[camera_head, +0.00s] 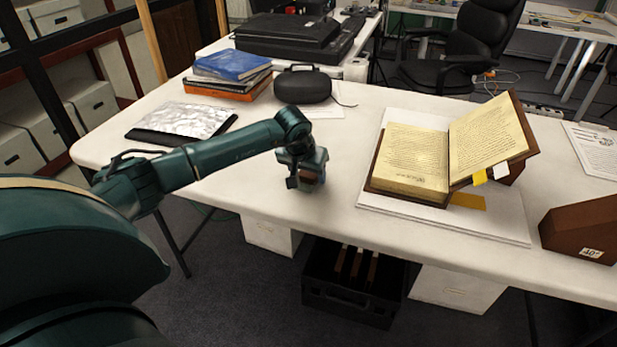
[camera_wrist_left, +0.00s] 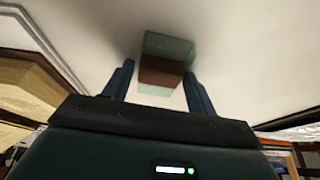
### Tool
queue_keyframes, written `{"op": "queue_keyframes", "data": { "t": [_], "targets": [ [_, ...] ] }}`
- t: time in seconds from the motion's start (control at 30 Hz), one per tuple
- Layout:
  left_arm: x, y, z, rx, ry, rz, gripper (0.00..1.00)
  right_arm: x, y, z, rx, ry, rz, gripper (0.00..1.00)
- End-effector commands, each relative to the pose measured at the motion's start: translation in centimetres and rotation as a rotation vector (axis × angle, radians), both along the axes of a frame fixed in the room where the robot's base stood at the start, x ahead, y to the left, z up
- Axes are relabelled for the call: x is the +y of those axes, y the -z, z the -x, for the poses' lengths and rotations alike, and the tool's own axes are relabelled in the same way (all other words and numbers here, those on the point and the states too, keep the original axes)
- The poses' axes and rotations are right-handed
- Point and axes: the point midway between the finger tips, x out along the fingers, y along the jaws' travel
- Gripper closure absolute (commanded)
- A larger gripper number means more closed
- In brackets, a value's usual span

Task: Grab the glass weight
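The glass weight (camera_wrist_left: 166,47) is a pale green, see-through block with a brown band across its middle. In the left wrist view it stands on the white table top between the two blue fingers of my left gripper (camera_wrist_left: 158,69). The fingers are apart, with a narrow gap at the left finger; the right finger is very close to the weight, and I cannot tell whether it touches. In the head view my left gripper (camera_head: 304,182) is low over the table's front edge and mostly hides the weight (camera_head: 311,176). My right gripper is not in view.
An open book (camera_head: 412,160) on a white board lies right of the gripper. A dark rounded case (camera_head: 303,85) and a stack of books (camera_head: 230,75) stand behind. A brown box (camera_head: 585,230) is at the far right. A black crate (camera_head: 350,305) is under the table (camera_head: 265,190).

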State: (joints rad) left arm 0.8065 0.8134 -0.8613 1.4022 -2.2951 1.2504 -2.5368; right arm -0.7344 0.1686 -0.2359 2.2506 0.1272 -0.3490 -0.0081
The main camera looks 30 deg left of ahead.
Motion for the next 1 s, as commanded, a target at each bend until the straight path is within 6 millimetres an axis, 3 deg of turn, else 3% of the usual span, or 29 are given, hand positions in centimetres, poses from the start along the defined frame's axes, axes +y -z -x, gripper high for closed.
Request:
{"op": "queue_keyframes", "data": {
  "t": [0.5,0.77,0.87,1.0],
  "targets": [
    [0.0,-0.1,0.0,-0.001,0.000,0.001,0.85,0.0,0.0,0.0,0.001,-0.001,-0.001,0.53],
    [-0.1,-0.4,0.0,-0.001,0.000,0.002,0.85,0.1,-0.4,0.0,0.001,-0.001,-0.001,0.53],
    [0.0,-1.4,-0.1,-0.005,0.001,0.001,0.85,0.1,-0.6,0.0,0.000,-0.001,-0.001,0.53],
    [0.0,-4.3,-0.2,-0.008,0.000,0.000,0.85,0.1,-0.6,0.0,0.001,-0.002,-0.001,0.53]
  ]
}}
